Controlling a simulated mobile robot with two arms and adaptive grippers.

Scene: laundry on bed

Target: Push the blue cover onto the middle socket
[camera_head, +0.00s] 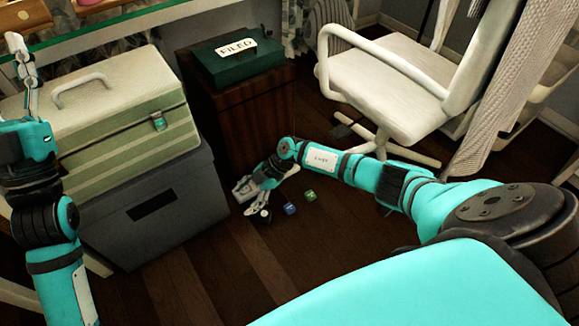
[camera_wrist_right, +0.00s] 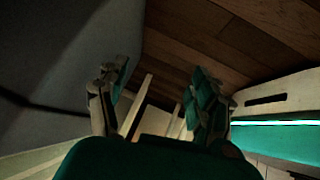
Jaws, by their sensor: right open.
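A small blue cube-like piece (camera_head: 290,208) lies on the dark wooden floor, right of my right gripper; it looks like the blue cover. A small pale box-like shape (camera_head: 241,189) shows left of my right gripper; I cannot tell whether it is the sockets or a gripper part. My right gripper (camera_head: 257,203) reaches down close to the floor, apart from the blue piece. In the right wrist view its two fingers (camera_wrist_right: 158,100) stand wide apart with nothing held. My left gripper (camera_head: 21,58) is raised at the far left; its finger opening is unclear.
A grey storage box (camera_head: 150,215) under a green case (camera_head: 120,115) stands left. A dark cabinet (camera_head: 242,122) stands behind; a white chair (camera_head: 385,90) stands right. Floor in front is clear.

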